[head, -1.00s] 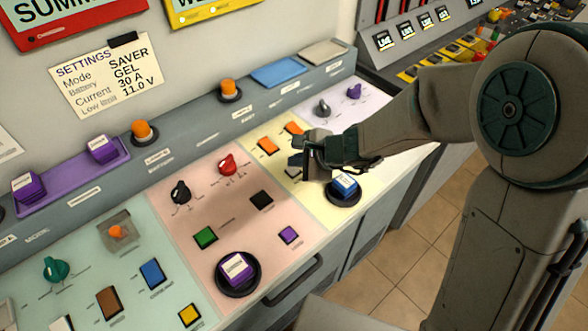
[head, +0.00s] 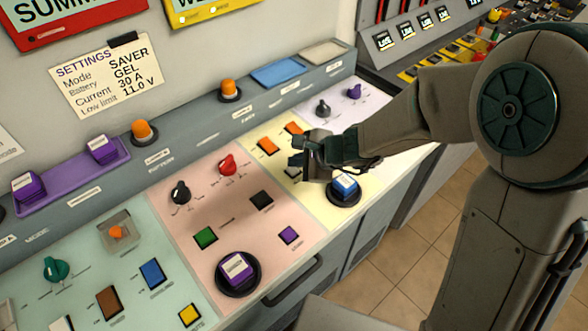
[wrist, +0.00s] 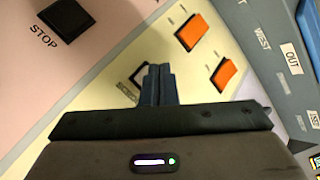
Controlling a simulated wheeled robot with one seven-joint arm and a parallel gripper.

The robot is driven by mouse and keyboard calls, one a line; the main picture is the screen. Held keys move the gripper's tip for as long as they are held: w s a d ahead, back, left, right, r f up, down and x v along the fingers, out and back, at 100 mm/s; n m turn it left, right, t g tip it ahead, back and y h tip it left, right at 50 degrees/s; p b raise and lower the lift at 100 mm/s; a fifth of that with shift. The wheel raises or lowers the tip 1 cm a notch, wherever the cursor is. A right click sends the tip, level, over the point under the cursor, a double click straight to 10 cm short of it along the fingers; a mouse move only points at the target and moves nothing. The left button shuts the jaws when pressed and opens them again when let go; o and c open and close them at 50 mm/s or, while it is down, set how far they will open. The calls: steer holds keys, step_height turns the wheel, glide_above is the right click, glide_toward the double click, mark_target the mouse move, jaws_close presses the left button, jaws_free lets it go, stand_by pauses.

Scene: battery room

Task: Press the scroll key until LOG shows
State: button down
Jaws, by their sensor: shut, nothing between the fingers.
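A pale key in a dark frame sits on the yellow panel, partly hidden behind my fingers in the wrist view (wrist: 141,74). The small lettering beside it is too blurred to read surely; it may be the scroll key. My gripper (head: 297,157) is over the yellow panel, its fingers closed together and empty. In the wrist view the fingertips (wrist: 158,68) overlap the key's right side; I cannot tell whether they touch it. I cannot make out a display reading LOG.
Two orange keys (wrist: 191,32) (wrist: 225,73) are on the same panel. A black STOP key (wrist: 66,19) is on the pink panel. A blue battery-like block (head: 345,186) stands in a round black holder below my gripper. A purple block (head: 236,267) stands in another holder.

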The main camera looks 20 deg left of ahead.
mark_target(297, 172)
steer(key=shift+f, duration=0.2)
steer(key=shift+f+b, duration=0.3)
steer(key=shift+b, duration=0.35)
steer(key=shift+f+b, duration=0.4)
steer(key=shift+b, duration=0.15)
stand_by(0.6)
steer(key=shift+r, duration=0.15)
steer(key=shift+r+p, duration=0.65)
steer(key=shift+r, duration=0.05)
steer(key=shift+r, duration=0.1)
step_height(297, 172, up, 5)
steer(key=p, duration=0.4)
stand_by(0.8)
